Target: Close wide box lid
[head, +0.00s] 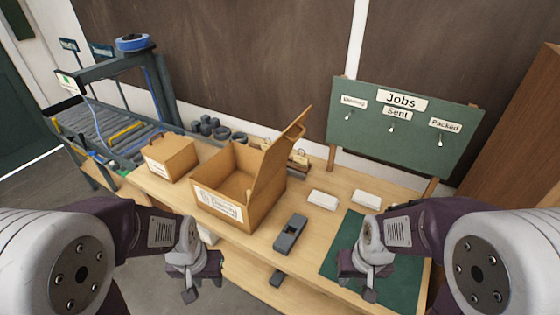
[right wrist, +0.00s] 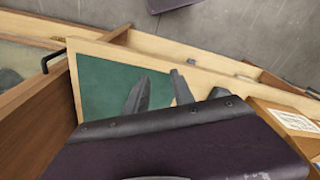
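The wide box (head: 216,208) is an open brown cardboard box with a white label on its front, standing on the wooden bench. Its lid (head: 272,165) stands up, tilted outward, on the box's right side, with a slotted end at the top. My left gripper (head: 191,289) hangs in front of the bench, below and apart from the box; its finger gap is not clear. My right gripper (head: 362,288) is by the green mat, apart from box and lid. In the right wrist view its fingers (right wrist: 158,90) are apart with nothing between them. Part of a labelled box (right wrist: 285,125) shows there at the right edge.
A smaller closed box (head: 170,157) stands left of the wide box. A dark grey tool (head: 290,234) and two white blocks (head: 322,199) lie to its right. A green mat (head: 335,262) covers the bench's right part. A Jobs board (head: 400,130) stands behind; a roller conveyor (head: 95,135) is at left.

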